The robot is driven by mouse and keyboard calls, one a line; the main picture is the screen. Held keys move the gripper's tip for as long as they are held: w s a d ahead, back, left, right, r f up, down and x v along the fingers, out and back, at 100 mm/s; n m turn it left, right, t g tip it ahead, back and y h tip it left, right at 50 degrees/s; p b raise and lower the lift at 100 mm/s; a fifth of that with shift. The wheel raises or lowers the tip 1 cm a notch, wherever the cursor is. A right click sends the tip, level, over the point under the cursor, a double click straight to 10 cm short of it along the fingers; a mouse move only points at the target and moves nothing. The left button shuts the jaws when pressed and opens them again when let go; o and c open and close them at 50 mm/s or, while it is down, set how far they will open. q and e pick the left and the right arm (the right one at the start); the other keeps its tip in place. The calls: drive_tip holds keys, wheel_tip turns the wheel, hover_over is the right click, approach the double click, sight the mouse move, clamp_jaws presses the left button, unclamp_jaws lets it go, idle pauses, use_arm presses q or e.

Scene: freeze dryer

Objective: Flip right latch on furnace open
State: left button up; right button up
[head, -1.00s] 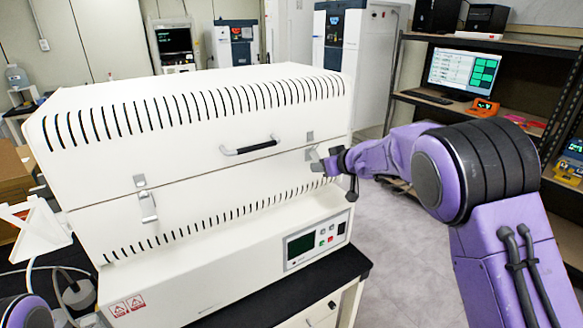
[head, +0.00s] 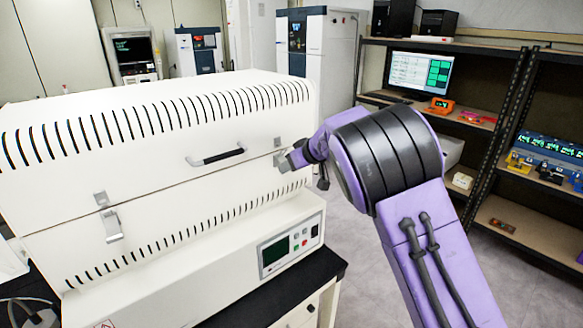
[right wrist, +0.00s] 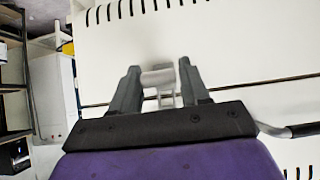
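The furnace (head: 150,180) is a large white slotted box with a seam along its front. Its right latch (head: 279,158) is a small metal piece at the seam's right end, partly hidden by my right gripper (head: 290,160). In the right wrist view the latch (right wrist: 158,79) shows between the fingertips of the right gripper (right wrist: 158,82). The two dark fingers stand apart, one on each side of it; I cannot tell whether either touches it. The left latch (head: 112,225) hangs on the furnace front. My left gripper is out of view.
A dark-grip handle (head: 215,157) sits on the lid, left of the right latch. A control panel (head: 290,246) is below the right gripper. The furnace stands on a black-topped bench (head: 300,285). Shelves with a monitor (head: 421,72) are at right; floor lies between.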

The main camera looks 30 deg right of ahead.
drive_tip(key=shift+o, duration=0.5)
drive_tip(key=shift+a, duration=0.1)
drive_tip(key=shift+s+r, duration=0.25)
drive_tip(key=shift+s, duration=0.05)
drive_tip(key=b+v, duration=0.2)
drive_tip(key=v, duration=0.7)
drive_tip(key=shift+s+r+b, duration=0.2)
drive_tip(key=shift+r+b, duration=0.1)
drive_tip(key=shift+r, duration=0.05)
